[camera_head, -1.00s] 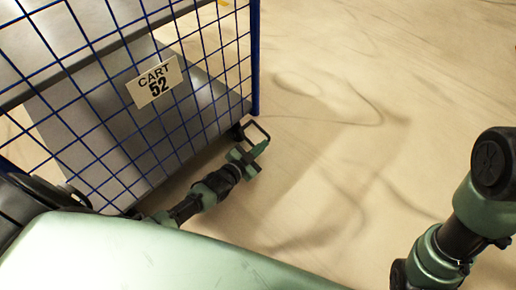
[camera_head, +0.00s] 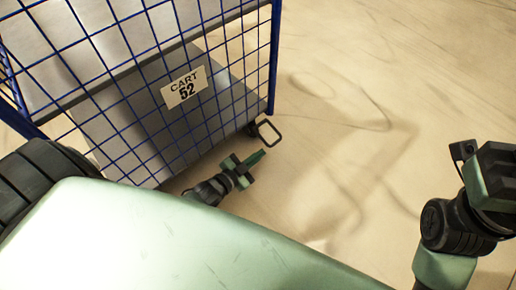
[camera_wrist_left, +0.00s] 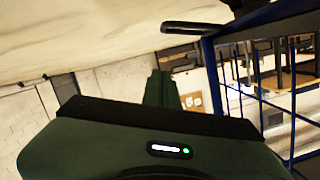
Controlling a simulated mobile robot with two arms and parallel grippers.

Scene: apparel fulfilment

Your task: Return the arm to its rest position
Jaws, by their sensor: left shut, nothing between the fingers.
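My left gripper (camera_head: 259,156) is in the middle of the head view, low over the floor beside the cart's near right corner. Its green fingers are together, with nothing between them, and point up and right. In the left wrist view the shut fingers (camera_wrist_left: 161,90) stick out past the dark gripper body. My right arm (camera_head: 455,225) is folded at the right edge of the head view. A dark block at its upper end may be part of the right gripper, but I cannot make out its fingers.
A blue wire cart (camera_head: 273,60) with a "CART 52" sign (camera_head: 185,88) stands at the left, close to my left arm. A dark loop (camera_head: 269,132) is at its lower corner, just beyond the gripper. The floor (camera_head: 350,130) to the right is clear.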

